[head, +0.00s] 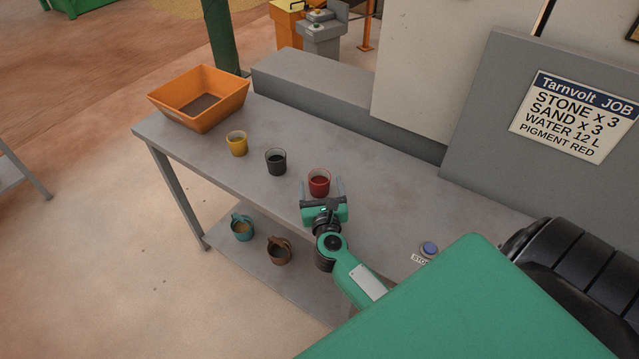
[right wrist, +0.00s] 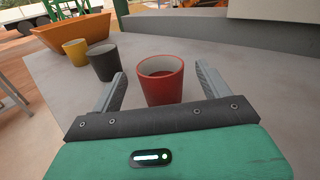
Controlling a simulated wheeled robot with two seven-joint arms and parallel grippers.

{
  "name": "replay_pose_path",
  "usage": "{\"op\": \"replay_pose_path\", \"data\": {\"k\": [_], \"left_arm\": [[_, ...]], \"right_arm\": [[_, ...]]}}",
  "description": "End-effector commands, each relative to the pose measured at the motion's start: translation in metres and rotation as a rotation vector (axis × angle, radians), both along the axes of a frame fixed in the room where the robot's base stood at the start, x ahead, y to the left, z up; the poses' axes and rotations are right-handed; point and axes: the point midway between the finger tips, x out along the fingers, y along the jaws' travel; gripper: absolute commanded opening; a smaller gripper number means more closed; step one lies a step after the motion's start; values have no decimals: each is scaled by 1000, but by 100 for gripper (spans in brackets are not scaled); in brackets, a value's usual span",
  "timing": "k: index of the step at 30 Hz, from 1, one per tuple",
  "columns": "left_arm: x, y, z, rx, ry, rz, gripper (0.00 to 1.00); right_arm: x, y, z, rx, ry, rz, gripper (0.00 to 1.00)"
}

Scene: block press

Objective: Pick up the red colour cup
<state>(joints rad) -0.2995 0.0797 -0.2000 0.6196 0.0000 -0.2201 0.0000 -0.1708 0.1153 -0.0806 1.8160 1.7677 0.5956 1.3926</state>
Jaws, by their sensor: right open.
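The red cup (head: 319,184) stands upright on the grey table (head: 400,205), the rightmost of three cups in a row. It holds something dark red. My right gripper (head: 322,190) is open, with its fingers reaching toward the cup from the near side. In the right wrist view the red cup (right wrist: 161,82) stands between the two fingers and a little beyond the gripper body, with a gap at each side. I cannot tell exactly how far the fingertips reach past it. My left gripper is not in view.
A black cup (head: 276,162) and a yellow cup (head: 237,144) stand to the left. An orange bin (head: 200,97) is at the table's far left corner. Teal (head: 242,227) and brown (head: 279,250) mugs sit on the lower shelf. A blue button (head: 429,249) is at right; a grey ledge (head: 330,100) runs behind.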

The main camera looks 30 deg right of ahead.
Motion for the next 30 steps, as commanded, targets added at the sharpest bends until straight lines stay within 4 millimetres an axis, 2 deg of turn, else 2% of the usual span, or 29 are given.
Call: {"op": "replay_pose_path", "data": {"k": [3, 8, 17, 26, 30], "left_arm": [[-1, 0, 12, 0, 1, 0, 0], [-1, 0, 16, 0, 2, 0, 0], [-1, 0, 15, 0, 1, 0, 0], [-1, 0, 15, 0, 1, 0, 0], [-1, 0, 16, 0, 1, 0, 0]], "right_arm": [[17, -9, 7, -4, 0, 0, 79], [33, -18, 4, -2, 0, 0, 79], [37, -20, 2, -1, 2, 0, 79], [37, -20, 2, -1, 2, 0, 22], [37, -20, 2, -2, 1, 0, 21]]}}
